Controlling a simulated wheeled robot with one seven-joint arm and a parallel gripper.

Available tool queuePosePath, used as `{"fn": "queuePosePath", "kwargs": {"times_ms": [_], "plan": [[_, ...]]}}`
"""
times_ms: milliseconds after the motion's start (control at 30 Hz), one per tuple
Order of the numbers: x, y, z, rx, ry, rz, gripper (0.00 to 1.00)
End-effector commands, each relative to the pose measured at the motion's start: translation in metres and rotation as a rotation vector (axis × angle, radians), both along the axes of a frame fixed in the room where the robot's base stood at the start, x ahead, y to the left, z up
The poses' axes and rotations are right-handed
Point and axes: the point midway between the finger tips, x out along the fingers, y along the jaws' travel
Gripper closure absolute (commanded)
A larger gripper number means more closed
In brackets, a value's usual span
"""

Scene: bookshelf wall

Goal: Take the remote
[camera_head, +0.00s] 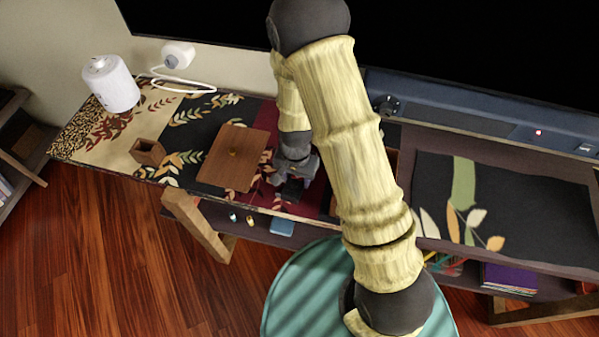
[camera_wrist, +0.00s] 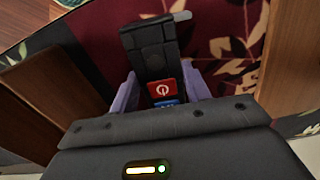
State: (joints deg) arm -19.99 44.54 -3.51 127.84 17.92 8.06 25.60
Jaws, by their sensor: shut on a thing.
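The remote (camera_wrist: 150,50) is a dark slab with a red power button and a blue button near its lower end in the wrist view. My gripper (camera_wrist: 160,92) is shut on it, with a purple finger on each side of the button end. In the head view, my gripper (camera_head: 290,187) is low over the dark red part of the patterned cabinet top (camera_head: 316,200). The remote is small and dark there and hard to make out. I cannot tell whether it touches the surface.
A brown wooden board or box (camera_head: 233,157) lies just left of my gripper. A small wooden holder (camera_head: 147,152), a white cylinder (camera_head: 110,83) and a white rounded device (camera_head: 178,55) stand farther left. A black screen (camera_head: 470,45) is behind. A dark mat (camera_head: 510,210) lies right.

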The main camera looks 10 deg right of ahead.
Motion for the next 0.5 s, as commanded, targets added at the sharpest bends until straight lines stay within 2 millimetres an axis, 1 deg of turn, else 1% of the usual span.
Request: {"fn": "queuePosePath", "kwargs": {"times_ms": [133,233,367,500], "plan": [[0.001,0.000,0.007,0.000,-0.004,0.001,0.79],[0.001,0.000,0.018,0.000,-0.004,0.001,0.79],[0.001,0.001,0.041,0.001,-0.006,0.002,0.79],[0.001,0.001,0.069,0.001,-0.006,0.001,0.79]]}}
